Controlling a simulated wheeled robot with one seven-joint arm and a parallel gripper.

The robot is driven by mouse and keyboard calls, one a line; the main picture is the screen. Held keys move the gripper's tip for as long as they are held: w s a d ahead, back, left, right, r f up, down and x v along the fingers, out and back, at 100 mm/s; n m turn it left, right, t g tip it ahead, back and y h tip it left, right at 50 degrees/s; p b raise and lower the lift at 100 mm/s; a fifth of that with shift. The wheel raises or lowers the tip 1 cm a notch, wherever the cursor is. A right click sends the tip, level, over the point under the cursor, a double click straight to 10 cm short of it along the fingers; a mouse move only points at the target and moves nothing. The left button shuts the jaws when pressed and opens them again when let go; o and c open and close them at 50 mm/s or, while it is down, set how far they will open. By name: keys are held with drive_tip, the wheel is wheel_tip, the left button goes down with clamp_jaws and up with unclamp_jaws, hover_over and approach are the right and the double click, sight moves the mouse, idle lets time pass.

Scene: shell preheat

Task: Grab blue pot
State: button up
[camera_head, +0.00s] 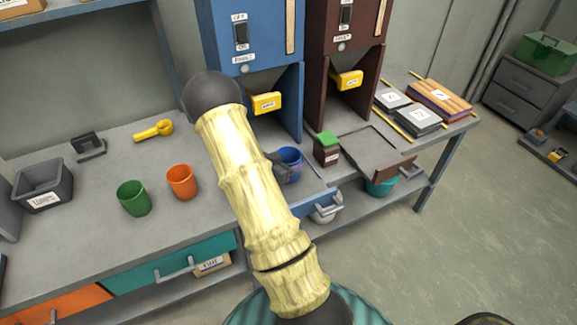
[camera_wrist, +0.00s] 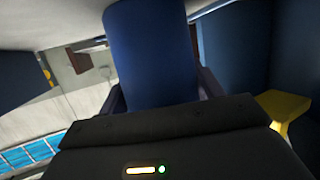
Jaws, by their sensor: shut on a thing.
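The blue pot (camera_head: 290,164) stands below the blue dispenser in the head view, partly hidden by my arm and gripper. My gripper (camera_head: 279,166) is at the pot's left side. In the wrist view the pot (camera_wrist: 152,55) fills the middle, with a finger of my gripper (camera_wrist: 160,92) on each side of it. The gripper is shut on the pot. I cannot tell whether the pot's base touches the surface under it.
The blue dispenser (camera_head: 270,45) rises close behind the pot, and the brown dispenser (camera_head: 330,50) stands to its right. A green cup (camera_head: 133,198) and an orange cup (camera_head: 181,182) stand left of my arm.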

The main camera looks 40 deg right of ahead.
wheel_tip(320, 180, up, 10)
drive_tip(key=shift+p, duration=0.3)
idle(0.8)
